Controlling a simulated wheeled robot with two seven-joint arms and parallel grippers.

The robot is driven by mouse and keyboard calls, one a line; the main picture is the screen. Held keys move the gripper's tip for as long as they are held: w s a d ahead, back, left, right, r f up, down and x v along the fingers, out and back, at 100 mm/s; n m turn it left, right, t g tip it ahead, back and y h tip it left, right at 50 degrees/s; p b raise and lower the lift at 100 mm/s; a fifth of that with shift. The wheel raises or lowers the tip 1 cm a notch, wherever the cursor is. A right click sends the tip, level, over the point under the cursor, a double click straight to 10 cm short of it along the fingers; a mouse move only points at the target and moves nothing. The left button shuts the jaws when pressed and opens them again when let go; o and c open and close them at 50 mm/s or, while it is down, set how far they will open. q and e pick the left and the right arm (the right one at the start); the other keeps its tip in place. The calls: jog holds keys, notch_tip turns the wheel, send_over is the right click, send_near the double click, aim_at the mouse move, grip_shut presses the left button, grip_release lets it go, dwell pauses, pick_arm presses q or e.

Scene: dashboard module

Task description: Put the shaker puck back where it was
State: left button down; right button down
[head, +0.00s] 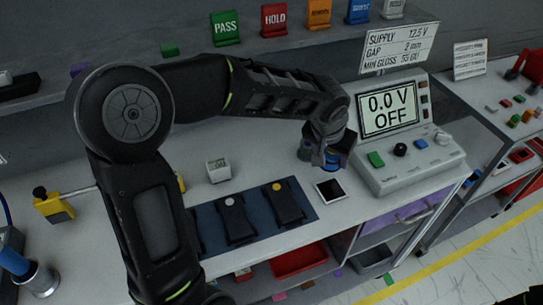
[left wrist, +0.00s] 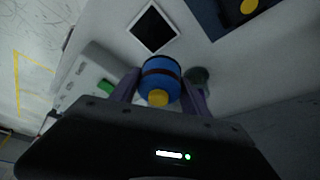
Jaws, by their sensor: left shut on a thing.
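The shaker puck (left wrist: 161,78) is a blue round body with a dark band and a yellow end. It sits between the two fingers of my left gripper (left wrist: 158,92), which is shut on it. In the head view the blue of the puck (head: 333,166) shows below my left gripper (head: 326,160), just behind a dark square with a white border (head: 331,190) on the bench. That square also shows in the left wrist view (left wrist: 152,27), beyond the puck. Whether the puck touches the bench is unclear. My right gripper is out of view.
A grey supply unit (head: 405,160) reading "0.0 V OFF" stands close right of my left gripper. A blue mat (head: 261,205) with dark modules lies to the left, with a small white block (head: 218,170) behind it. A dark green round thing (left wrist: 200,76) is beside the fingers.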

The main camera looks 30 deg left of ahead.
pick_arm(q)
jog(key=shift+r, duration=0.1)
jog(key=shift+a, duration=0.4)
jog(key=s+a+r+n+y, duration=0.1)
jog(key=s+a+n, duration=0.1)
jog(key=a, duration=0.6)
jog(key=s+a+r+n+y+b, duration=0.1)
jog(key=a+n, duration=0.3)
jog(key=a, duration=0.4)
jog(key=shift+s+a+r+n+g+y+b, duration=0.2)
jog(key=shift+s+r+n+g+y+b, duration=0.1)
jog(key=shift+s+r, duration=0.45)
jog(key=shift+f, duration=0.1)
jog(key=shift+f, duration=3.05)
jog(key=shift+f+p, duration=0.3)
jog(key=shift+f, duration=1.55)
